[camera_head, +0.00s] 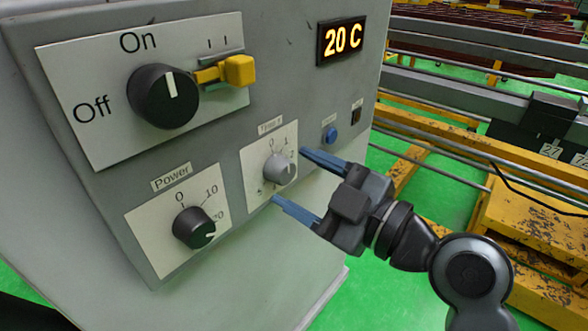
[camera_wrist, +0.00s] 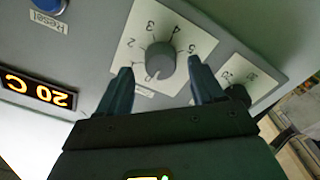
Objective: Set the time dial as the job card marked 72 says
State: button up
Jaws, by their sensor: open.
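The time dial (camera_head: 280,169) is a grey round knob on a white plate with numbers around it, on the grey control panel. In the wrist view the dial (camera_wrist: 160,59) sits between my fingers, with numbers up to 5 around it. Its light pointer mark seems to face the low end near 0, but is hard to read. My gripper (camera_head: 289,175) is open, one finger on each side of the dial; it also shows in the wrist view (camera_wrist: 159,68). I cannot tell whether the fingertips touch it. Small white cards (camera_head: 550,151) at the right bear digits I cannot read surely.
The power dial (camera_head: 194,228) is at lower left, the On/Off knob (camera_head: 163,95) with a yellow latch (camera_head: 237,70) above. A display (camera_head: 341,40) reads 20 C. A blue button (camera_head: 330,135) is close to my upper finger. Yellow frames (camera_head: 540,215) stand right.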

jog(key=shift+x, duration=1.15)
jog(key=c, duration=1.1)
